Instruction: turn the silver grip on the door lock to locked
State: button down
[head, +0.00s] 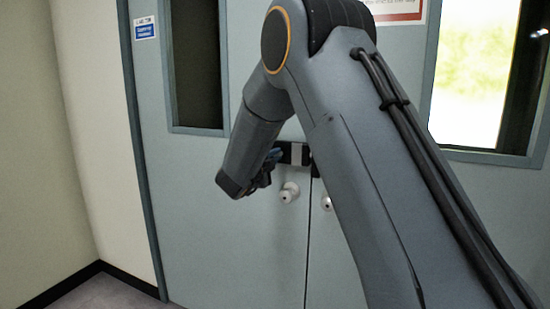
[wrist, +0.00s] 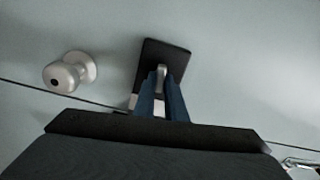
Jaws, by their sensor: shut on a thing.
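The door lock shows in the wrist view as a black plate (wrist: 165,52) with a small silver grip (wrist: 161,71) standing out from it. My gripper (wrist: 161,82) has its two blue fingers on either side of the silver grip and is shut on it. In the head view the black lock (head: 284,153) with a silver-grey part sits across the seam between two door leaves. My gripper (head: 267,167) reaches it from the left, and my arm covers part of the lock's right side. The grip itself is too small to make out there.
A round silver knob (wrist: 68,73) is beside the lock in the wrist view. In the head view one knob (head: 289,192) is just below the lock and another (head: 326,203) is on the right leaf.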

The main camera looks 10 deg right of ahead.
jog(key=c, duration=1.8)
grip_release()
jog(key=shift+s+a, duration=0.1)
jog(key=v, duration=0.7)
jog(key=shift+s+b, duration=0.25)
jog(key=shift+b, duration=0.2)
jog(key=shift+a, duration=0.15)
